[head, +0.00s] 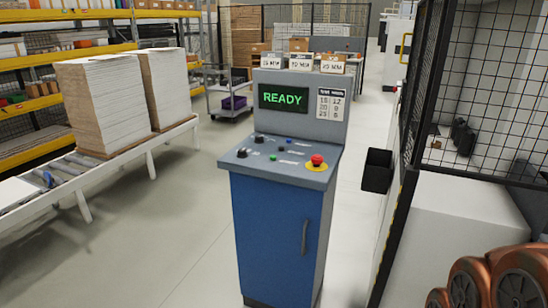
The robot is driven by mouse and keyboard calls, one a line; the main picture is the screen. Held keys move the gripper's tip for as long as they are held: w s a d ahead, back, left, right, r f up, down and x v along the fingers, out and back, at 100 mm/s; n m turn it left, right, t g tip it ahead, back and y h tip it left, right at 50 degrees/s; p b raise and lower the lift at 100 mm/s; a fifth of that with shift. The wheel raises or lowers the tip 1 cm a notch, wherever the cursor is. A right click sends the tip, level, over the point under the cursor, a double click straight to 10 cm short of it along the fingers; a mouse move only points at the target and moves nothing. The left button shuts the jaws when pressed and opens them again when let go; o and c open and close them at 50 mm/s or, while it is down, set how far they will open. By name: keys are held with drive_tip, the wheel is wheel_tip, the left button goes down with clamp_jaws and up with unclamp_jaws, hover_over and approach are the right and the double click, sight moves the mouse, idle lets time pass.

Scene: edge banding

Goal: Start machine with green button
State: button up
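A blue control cabinet (268,238) with a grey sloped panel stands in the middle of the head view. A small green button (273,157) sits near the panel's front edge, left of the red emergency stop (317,160) on its yellow base. Dark knobs (242,153) and other small buttons are around it. The screen (284,98) above the panel reads READY in green. My gripper does not show in this view. Copper-coloured rounded parts at the lower right look like links of my arm, well apart from the panel.
A black mesh fence (468,90) and a white housing (460,225) stand to the right, with a black bin (377,171) beside the cabinet. A roller conveyor (95,165) with stacked boards (105,105) runs at the left. The floor between conveyor and cabinet is clear.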

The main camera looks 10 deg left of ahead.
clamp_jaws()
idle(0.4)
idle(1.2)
